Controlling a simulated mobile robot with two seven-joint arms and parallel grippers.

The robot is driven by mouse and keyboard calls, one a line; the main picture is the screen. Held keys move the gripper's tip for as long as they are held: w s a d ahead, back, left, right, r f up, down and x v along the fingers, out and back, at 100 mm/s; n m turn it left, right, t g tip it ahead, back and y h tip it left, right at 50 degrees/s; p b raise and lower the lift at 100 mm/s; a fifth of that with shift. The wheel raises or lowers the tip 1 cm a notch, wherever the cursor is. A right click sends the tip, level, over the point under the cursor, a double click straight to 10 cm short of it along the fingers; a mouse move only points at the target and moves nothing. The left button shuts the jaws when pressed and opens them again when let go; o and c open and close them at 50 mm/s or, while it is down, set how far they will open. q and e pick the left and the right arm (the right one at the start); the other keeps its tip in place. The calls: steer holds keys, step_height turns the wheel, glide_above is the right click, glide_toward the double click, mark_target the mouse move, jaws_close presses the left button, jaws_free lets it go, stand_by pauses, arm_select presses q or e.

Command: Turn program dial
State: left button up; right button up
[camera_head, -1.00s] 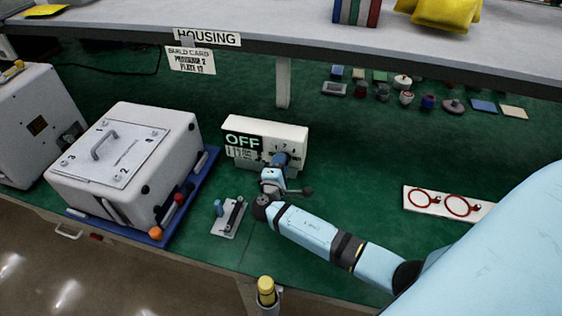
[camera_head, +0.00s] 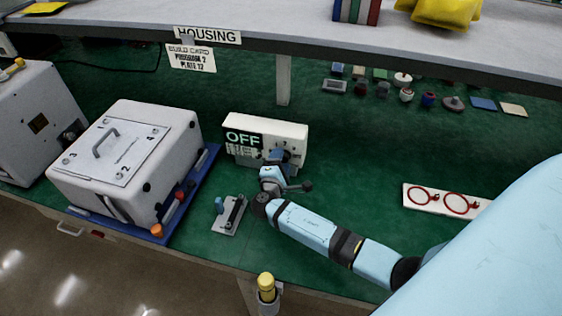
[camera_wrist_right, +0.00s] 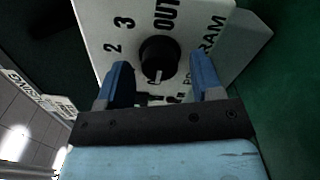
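A white control box (camera_head: 290,131) stands on the green bench with a lit "OFF" display (camera_head: 243,138). Its program dial (camera_wrist_right: 158,59) is a round black knob in the right wrist view. The dial's white mark points down in that picture, away from the printed 2 and 3; the figure it points at is unclear. My right gripper (camera_wrist_right: 160,80) is open and empty, its blue fingers apart on either side just below the dial. It also shows in front of the box in the head view (camera_head: 275,157). My left gripper is not in view.
A build card (camera_head: 191,58) reads program 2, plate 12. A white housing (camera_head: 125,155) sits on a blue tray at left. A small grey plate with a lever (camera_head: 229,214) lies before the box. Red rings (camera_head: 441,201) lie at right. An overhead shelf (camera_head: 290,40) runs above.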

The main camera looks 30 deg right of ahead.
steer(key=b+v, duration=0.1)
steer(key=v, duration=0.6)
steer(key=shift+s+a, duration=0.15)
steer(key=shift+a, duration=0.05)
stand_by(0.6)
